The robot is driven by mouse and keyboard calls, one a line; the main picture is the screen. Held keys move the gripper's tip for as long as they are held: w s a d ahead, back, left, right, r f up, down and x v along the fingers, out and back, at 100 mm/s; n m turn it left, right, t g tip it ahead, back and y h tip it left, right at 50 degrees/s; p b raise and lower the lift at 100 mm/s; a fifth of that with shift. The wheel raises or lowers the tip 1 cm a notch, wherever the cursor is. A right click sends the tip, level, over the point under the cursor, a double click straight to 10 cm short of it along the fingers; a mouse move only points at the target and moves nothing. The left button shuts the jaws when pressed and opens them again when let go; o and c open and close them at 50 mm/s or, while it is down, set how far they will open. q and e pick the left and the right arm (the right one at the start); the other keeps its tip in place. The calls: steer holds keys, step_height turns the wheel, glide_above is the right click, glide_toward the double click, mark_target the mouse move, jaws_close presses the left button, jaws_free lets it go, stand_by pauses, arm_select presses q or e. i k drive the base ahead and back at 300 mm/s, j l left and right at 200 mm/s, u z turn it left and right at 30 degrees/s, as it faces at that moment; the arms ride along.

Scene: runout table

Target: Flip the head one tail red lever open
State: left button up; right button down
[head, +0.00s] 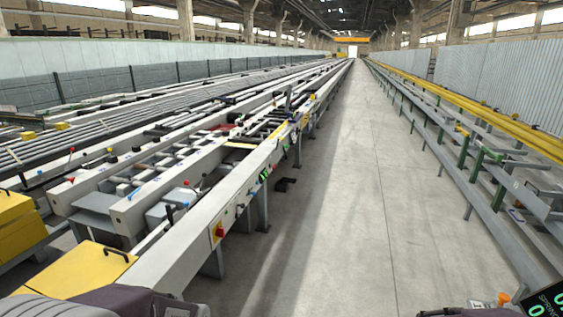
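Several small levers with coloured knobs stand along the long runout table (160,262) on the left. One red-tipped lever (187,184) stands on the near beam. Another red knob (71,150) is farther left, and a red knob (70,180) sits on the end of a beam. A larger red knob (219,232) is on the near beam's side face. I cannot tell which is the head one tail red lever, nor whether any is open. Parts of my arms show at the bottom edge, but neither gripper is in view.
A yellow box (75,275) with a black handle stands at the near left. A clear concrete aisle (350,200) runs down the middle. Racks with yellow rails (500,125) line the right. A dark display (545,300) shows at the bottom right corner.

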mark_target(185, 182)
steer(key=i, duration=0.7)
steer(key=i+l+u, duration=0.1)
steer(key=i, duration=0.6)
steer(key=i+j+u, duration=0.1)
steer(key=i+u, duration=0.2)
steer(key=u, duration=0.2)
steer(key=i+u, duration=0.3)
steer(key=u, duration=0.15)
steer(key=i+l+u, duration=0.1)
steer(key=i+u, duration=0.2)
steer(key=u, duration=0.2)
steer(key=i+u, duration=0.35)
steer(key=i, duration=0.25)
